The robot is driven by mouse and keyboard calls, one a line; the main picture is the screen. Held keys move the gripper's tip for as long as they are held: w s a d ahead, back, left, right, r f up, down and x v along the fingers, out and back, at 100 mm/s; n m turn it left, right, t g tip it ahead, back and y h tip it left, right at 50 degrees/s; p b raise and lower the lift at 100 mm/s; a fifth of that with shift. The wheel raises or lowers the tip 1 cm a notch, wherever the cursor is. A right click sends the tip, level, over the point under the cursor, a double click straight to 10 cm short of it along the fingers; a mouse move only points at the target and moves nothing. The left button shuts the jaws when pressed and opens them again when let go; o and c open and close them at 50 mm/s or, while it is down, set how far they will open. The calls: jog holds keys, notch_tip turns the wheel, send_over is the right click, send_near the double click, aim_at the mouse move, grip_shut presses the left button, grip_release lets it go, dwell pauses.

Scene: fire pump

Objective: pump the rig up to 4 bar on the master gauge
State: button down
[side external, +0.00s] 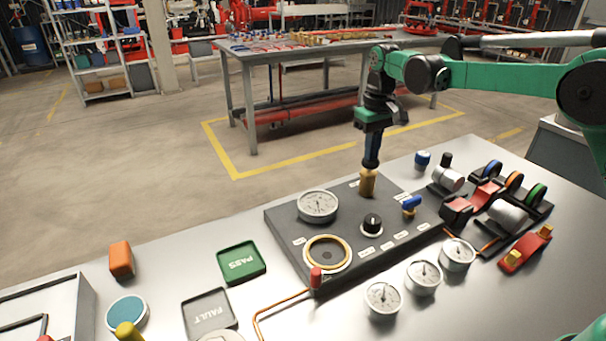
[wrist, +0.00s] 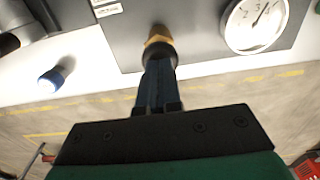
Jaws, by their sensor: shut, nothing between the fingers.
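The dark panel (side external: 290,222) on the bench carries a large white round gauge (side external: 317,204), probably the master gauge. The gauge also shows in the wrist view (wrist: 256,22); its thin needle leans up and right, but I cannot read it surely. A brass-coloured fitting with a dark top (side external: 367,185) stands at the panel's back edge. My gripper (side external: 371,163) points down with its fingers shut and empty. The fingertips are at the fitting's top and seem to touch it. In the wrist view the fitting (wrist: 159,38) lies straight beyond the fingertips.
The panel also holds a black knob (side external: 372,222), a blue-handled valve (side external: 411,205), a brass ring (side external: 327,253) and a red-tipped post (side external: 315,278). Several small gauges (side external: 423,277) stand in front. A blue-capped item (side external: 422,160) and a green PASS tray (side external: 241,262) flank the panel.

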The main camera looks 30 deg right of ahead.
jog(key=shift+f, duration=0.25)
jog(key=shift+r, duration=1.75)
notch_tip(320, 180, up, 7)
